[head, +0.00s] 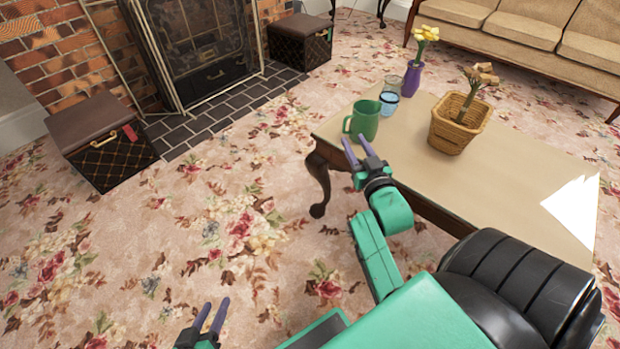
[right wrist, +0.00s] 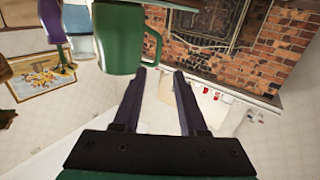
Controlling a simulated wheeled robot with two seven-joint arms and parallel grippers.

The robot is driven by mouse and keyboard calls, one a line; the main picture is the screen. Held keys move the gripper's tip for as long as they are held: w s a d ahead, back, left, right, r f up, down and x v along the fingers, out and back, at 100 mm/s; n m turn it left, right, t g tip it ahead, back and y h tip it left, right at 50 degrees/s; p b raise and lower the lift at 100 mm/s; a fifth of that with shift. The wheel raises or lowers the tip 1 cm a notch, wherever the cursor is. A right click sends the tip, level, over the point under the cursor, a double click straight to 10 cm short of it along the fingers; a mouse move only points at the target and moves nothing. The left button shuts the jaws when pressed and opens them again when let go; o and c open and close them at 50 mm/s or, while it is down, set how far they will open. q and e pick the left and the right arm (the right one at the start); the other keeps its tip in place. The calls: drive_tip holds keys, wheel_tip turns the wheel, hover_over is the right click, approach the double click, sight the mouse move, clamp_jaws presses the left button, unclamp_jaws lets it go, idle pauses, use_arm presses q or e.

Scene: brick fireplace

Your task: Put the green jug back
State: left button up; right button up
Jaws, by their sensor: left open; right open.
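The green jug (head: 366,120) stands upright near the left end of the coffee table (head: 510,165), its handle toward the left. My right gripper (head: 355,140) is open and empty at the table's near left edge, its fingertips just in front of the jug. In the right wrist view the jug (right wrist: 116,40) and its handle fill the upper left, beyond the fingertips of the right gripper (right wrist: 160,72). Whether the fingers touch the jug cannot be told. My left gripper (head: 216,302) is open and empty, low over the carpet at the bottom.
Glass cups (head: 389,103) and a purple vase (head: 411,80) stand behind the jug. A wicker planter (head: 460,125) is to its right. A white sheet-like patch (head: 575,215) is at the table's right end. The carpet (head: 240,220) is open toward the fireplace (head: 195,45).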

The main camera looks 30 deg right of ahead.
drive_tip(key=s+a+f+n+g+y, duration=0.1)
drive_tip(key=a+f+n+g+y, duration=0.1)
drive_tip(key=a+f+y, duration=0.5)
drive_tip(key=s+a+f+n+g+y, duration=0.15)
drive_tip(key=a+f, duration=0.35)
drive_tip(key=a, duration=0.7)
drive_tip(key=s+a+f+n+g+y, duration=0.2)
drive_tip(key=s+a+f, duration=0.4)
drive_tip(key=s+a, duration=0.3)
drive_tip(key=a+g+y, duration=0.1)
drive_tip(key=a+g, duration=0.1)
drive_tip(key=a, duration=0.1)
drive_tip(key=shift+f, duration=0.15)
drive_tip(key=shift+n, duration=0.25)
